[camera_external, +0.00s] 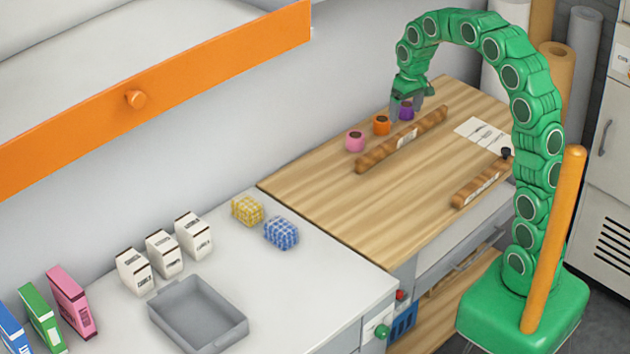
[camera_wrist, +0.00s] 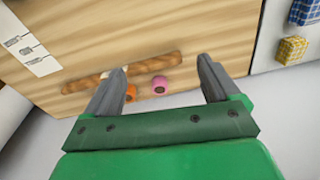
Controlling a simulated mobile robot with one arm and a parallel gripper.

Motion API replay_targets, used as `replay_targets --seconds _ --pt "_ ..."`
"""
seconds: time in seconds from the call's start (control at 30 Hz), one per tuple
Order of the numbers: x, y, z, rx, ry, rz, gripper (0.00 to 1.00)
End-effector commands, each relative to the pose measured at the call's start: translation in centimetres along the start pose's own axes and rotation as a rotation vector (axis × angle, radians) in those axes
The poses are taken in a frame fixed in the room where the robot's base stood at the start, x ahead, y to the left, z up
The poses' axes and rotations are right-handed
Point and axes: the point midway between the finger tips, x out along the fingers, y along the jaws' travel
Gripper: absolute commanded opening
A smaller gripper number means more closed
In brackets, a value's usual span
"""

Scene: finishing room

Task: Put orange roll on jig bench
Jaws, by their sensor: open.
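The orange roll (camera_external: 381,125) stands on the wooden bench top, between a pink roll (camera_external: 355,140) and a purple roll (camera_external: 407,112). My gripper (camera_external: 405,112) is open and empty at the back of the wood, by the purple roll; I cannot tell its exact height. In the wrist view my gripper (camera_wrist: 162,66) has its fingers spread wide. There the orange roll (camera_wrist: 131,93) shows just inside the left finger, partly hidden by it, with the pink roll (camera_wrist: 159,85) to its right. The purple roll is not visible there. Which surface is the jig bench, I cannot tell.
A long brown stick (camera_external: 400,140) lies right in front of the rolls. A shorter one (camera_external: 480,185) and a white sheet (camera_external: 485,135) lie to the right. The adjoining white counter (camera_external: 330,290) holds sponges, boxes and a grey tray (camera_external: 200,345). The wood's front middle (camera_external: 400,210) is clear.

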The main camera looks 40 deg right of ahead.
Motion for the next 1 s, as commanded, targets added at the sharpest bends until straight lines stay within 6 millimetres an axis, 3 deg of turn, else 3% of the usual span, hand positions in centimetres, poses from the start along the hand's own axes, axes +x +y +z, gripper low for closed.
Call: replay_targets --seconds 0.43,1.0 --pt "-3.6 -4.5 12.8 -0.041 -0.078 0.001 0.89" --pt "-4.6 -7.1 30.1 -0.084 -0.187 0.018 0.89"
